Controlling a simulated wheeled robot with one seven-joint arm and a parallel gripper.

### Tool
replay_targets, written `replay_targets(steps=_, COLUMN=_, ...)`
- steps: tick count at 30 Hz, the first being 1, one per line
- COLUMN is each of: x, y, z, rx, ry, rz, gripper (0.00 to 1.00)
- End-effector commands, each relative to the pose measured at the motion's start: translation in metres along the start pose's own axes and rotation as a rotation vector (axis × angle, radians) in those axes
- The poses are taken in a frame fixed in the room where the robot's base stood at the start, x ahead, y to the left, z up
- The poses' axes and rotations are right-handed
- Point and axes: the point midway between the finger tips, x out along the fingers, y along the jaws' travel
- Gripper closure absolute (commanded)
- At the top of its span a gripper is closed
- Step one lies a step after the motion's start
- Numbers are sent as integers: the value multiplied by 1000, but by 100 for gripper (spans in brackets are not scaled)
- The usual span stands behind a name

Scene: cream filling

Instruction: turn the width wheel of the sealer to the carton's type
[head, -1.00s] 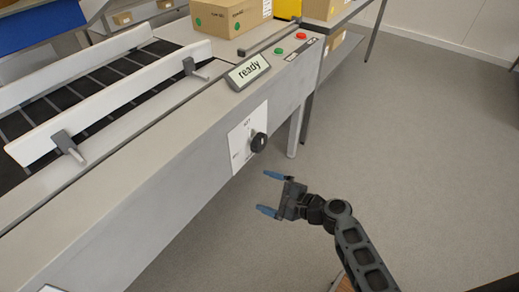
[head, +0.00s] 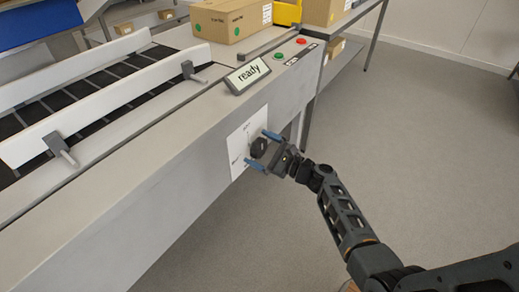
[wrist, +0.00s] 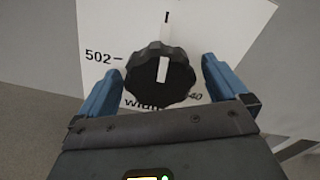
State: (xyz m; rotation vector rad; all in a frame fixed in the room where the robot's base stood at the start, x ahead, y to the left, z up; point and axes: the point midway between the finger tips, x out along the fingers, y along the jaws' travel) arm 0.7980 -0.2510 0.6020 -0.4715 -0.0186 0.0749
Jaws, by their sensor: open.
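The width wheel (head: 258,147) is a black knurled knob on a white dial plate on the sealer's (head: 150,170) side panel. In the wrist view the wheel (wrist: 160,76) has a white pointer line directed up at a tick mark. The dial plate (wrist: 215,25) shows "502" at left, part of "width" below and a number ending in "40" at lower right, partly hidden. My gripper (head: 261,151) is open, its blue fingers on either side of the wheel; contact cannot be told. A carton (head: 228,20) with a green dot sits on the sealer; its type print is too small to read.
A display (head: 247,75) on the sealer reads "ready". A green button (head: 279,55) and a red button (head: 301,41) are beyond it. White guide rails (head: 90,105) flank the conveyor. The floor (head: 430,150) to the right is clear.

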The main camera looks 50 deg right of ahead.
Motion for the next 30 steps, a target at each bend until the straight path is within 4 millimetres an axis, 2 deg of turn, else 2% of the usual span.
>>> replay_targets(steps=11, x=6, y=0, z=0, rx=0, ry=1, rz=-1, gripper=1)
replay_targets(steps=27, x=6, y=0, z=0, rx=0, ry=1, rz=0, gripper=53)
replay_targets(steps=30, x=6, y=0, z=0, rx=-1, ry=1, rz=0, gripper=53)
